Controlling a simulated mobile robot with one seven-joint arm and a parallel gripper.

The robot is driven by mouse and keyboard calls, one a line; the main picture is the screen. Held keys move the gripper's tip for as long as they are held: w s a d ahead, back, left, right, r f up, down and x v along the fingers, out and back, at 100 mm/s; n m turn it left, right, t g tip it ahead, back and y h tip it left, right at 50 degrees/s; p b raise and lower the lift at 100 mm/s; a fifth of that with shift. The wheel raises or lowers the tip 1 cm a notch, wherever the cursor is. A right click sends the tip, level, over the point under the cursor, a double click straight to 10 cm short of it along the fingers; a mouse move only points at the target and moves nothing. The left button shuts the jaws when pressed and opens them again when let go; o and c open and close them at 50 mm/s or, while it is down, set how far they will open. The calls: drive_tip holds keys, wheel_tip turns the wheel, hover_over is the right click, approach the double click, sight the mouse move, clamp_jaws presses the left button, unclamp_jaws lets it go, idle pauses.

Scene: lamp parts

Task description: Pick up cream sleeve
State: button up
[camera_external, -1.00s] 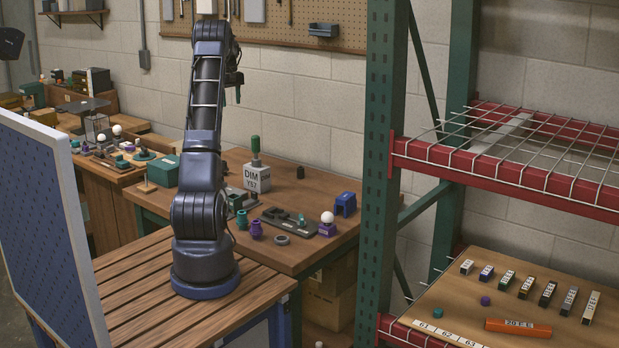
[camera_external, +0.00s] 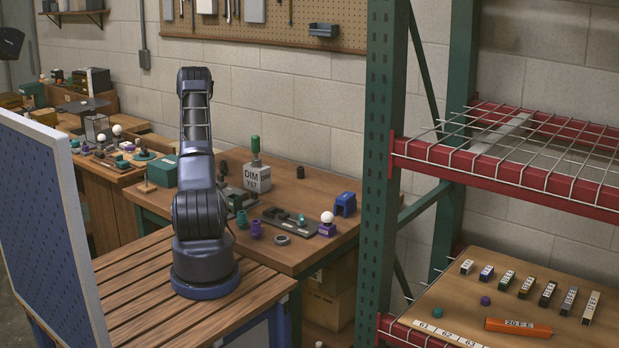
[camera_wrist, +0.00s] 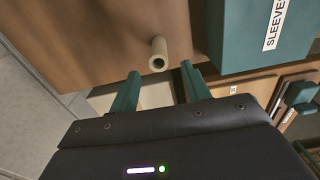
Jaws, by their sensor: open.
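The cream sleeve (camera_wrist: 159,46) is a small hollow tube on the brown wooden bench, with a dark hole at its near end. In the wrist view it lies just beyond the fingertips, between their lines. My gripper (camera_wrist: 160,73) has two green fingers spread apart with nothing between them. The sleeve is apart from both fingers. A green box labelled "SLEEVE" (camera_wrist: 243,40) stands just to the right of the sleeve. In the external view my gripper is hidden behind my arm, and I cannot make out the sleeve there.
The green box shows in the external view (camera_external: 163,171) left of my arm. A DIM block (camera_external: 257,178), a dark fixture (camera_external: 285,218), purple and teal parts, and a blue bracket (camera_external: 345,204) occupy the bench (camera_external: 290,258). Bare wood lies left of the sleeve in the wrist view.

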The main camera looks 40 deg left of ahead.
wheel_tip(320, 180, down, 9)
drive_tip(key=shift+w+f, duration=0.1)
clamp_jaws()
idle(0.6)
